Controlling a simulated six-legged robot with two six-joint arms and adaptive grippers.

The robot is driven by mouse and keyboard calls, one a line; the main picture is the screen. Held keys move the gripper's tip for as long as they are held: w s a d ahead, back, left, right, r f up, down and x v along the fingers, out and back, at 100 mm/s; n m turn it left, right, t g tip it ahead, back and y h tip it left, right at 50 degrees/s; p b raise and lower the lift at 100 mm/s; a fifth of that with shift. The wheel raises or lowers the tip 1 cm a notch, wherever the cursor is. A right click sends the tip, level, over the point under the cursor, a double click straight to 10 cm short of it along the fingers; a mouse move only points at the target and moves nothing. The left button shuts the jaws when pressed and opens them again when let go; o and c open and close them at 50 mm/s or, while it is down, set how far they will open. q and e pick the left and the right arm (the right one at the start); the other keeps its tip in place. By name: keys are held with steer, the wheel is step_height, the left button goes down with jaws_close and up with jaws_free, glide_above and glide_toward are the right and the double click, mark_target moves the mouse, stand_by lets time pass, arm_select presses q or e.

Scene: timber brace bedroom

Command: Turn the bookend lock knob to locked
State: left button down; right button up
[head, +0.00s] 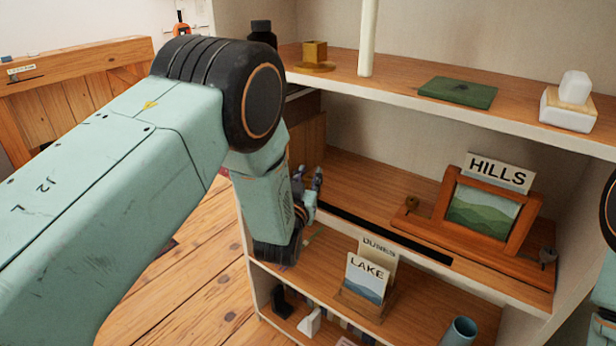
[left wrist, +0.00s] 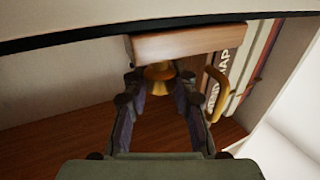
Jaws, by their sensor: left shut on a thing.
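In the left wrist view a brass knob (left wrist: 159,77) sits below a wooden block (left wrist: 188,43), which looks like part of the bookend. My left gripper (left wrist: 158,90) has one finger on each side of the knob and is shut on it. The fingers partly cover the knob, and I cannot read its lock position. In the head view my left gripper (head: 308,190) is at the left end of the middle shelf, and my arm hides the knob. My right gripper is out of view.
Upright books (left wrist: 238,75) and a curved brass piece (left wrist: 216,92) are close right of the fingers. The middle shelf (head: 365,185) has a dark slot along its front and a framed HILLS picture (head: 482,210) at right. LAKE (head: 365,278) and DUNES cards stand below.

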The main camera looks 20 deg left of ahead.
arm_select(q)
steer(key=shift+a+m+h, duration=0.1)
steer(key=shift+m+h, duration=0.3)
steer(key=shift+h, duration=0.3)
steer(key=m+h, duration=0.2)
steer(key=h, duration=0.2)
steer(key=shift+a+m+g, duration=0.1)
steer(key=shift+m+g, duration=0.2)
steer(key=shift+m, duration=0.1)
steer(key=m+g+h, duration=0.2)
steer(key=m+h, duration=0.1)
steer(key=h, duration=0.1)
steer(key=shift+h, duration=0.4)
steer(key=m+g+h+b, duration=0.1)
steer(key=m+g+h, duration=0.1)
steer(key=m+h, duration=0.1)
steer(key=shift+g+h, duration=0.4)
steer(key=shift+d+m+g+h+b, duration=0.2)
steer(key=shift+m+g+h+b, duration=0.95)
steer(key=shift+m+g, duration=0.4)
steer(key=shift+r+g, duration=0.1)
steer(key=shift+g, duration=0.15)
steer(key=c, duration=1.2)
jaws_free()
steer(key=shift+s, duration=0.1)
steer(key=shift+o, duration=0.7)
